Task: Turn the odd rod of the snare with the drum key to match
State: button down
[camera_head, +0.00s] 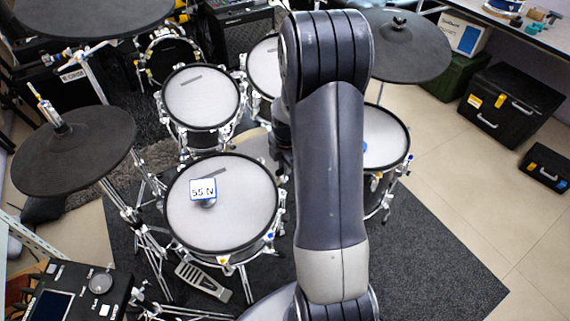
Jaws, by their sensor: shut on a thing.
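The snare (235,225) appears to be the pale-headed drum with a black rim, left of centre in the head view. A small white card with a blue edge, reading what looks like "55 N" (203,189), shows over its head, above a small round grey object (208,203). Silver lugs and rods line the rim, too small to tell which is odd. A small orange mark (225,260) shows at the near rim. My arm crosses the view to the right of the snare. My gripper and the drum key cannot be seen; the arm may hide them.
Other mesh drums (201,97) stand behind the snare, and another (383,137) to the right. Dark cymbal pads (72,150) and (405,45) overhang on stands. A drum module (70,292) sits at lower left. Grey carpet (430,250) lies clear at right.

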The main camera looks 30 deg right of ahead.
aim_at(284, 177)
jog(key=shift+w+f+b, duration=0.15)
jog(key=shift+f+b, duration=1.2)
jog(key=shift+f, duration=0.45)
jog(key=shift+w+f+b, duration=0.1)
jog(key=shift+f+b, duration=1.25)
jog(key=shift+f, duration=0.4)
jog(key=shift+r, duration=0.25)
jog(key=shift+f, duration=0.1)
jog(key=shift+f, duration=0.1)
jog(key=c, duration=2)
grip_release()
grip_shut()
